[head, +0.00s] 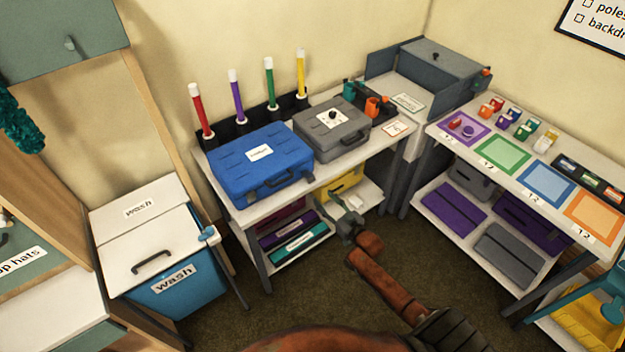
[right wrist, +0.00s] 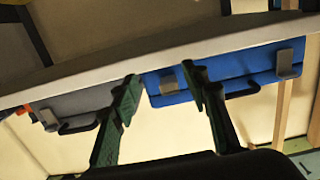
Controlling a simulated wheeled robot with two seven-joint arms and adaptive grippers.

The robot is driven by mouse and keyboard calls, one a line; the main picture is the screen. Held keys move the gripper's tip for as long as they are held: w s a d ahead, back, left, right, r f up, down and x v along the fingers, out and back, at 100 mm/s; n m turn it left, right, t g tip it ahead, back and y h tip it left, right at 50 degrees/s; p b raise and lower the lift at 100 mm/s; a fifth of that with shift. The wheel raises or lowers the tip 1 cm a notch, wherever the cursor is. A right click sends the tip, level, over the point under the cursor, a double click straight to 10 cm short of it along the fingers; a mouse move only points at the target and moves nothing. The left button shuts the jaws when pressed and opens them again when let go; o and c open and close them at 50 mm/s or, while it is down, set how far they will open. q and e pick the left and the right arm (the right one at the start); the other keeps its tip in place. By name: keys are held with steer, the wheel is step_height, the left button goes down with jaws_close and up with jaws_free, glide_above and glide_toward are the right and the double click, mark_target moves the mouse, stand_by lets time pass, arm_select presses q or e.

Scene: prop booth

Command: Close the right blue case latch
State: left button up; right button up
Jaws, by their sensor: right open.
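The blue case (head: 240,172) lies shut on the white table, with a white label on its lid. Its front has a dark handle (head: 281,181) between two grey latches. The right latch (head: 308,172) is small in the head view. In the right wrist view, where the scene is upside down, that latch (right wrist: 168,83) shows between the fingertips, beyond them. I cannot tell how far it is raised. The left latch (right wrist: 286,66) is farther right there. My right gripper (head: 347,203) is open and empty, in front of the table and apart from the case. My left gripper is not in view.
A grey case (head: 335,128) stands right of the blue case. Colored tubes (head: 237,95) stand behind. The shelf below holds a yellow case (head: 343,184) and other cases. A blue wash bin (head: 180,285) stands left. The floor (head: 320,270) in front is clear.

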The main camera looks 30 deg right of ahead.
mark_target(312, 181)
steer(key=shift+t, duration=0.4)
steer(key=w+r, duration=0.1)
steer(key=w, duration=0.1)
steer(key=w+r, duration=0.1)
steer(key=w, duration=0.2)
steer(key=w+r, duration=0.1)
steer(key=w, duration=0.1)
steer(key=shift+w+a+r+b, duration=0.2)
steer(key=shift+a+r+b, duration=0.2)
steer(key=shift+w, duration=0.75)
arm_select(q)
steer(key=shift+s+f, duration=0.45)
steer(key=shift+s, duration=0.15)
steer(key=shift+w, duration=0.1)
arm_select(e)
steer(key=shift+c, duration=0.3)
steer(key=c, duration=0.3)
jaws_close()
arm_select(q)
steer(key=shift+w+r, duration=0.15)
arm_select(e)
steer(key=shift+r, duration=0.1)
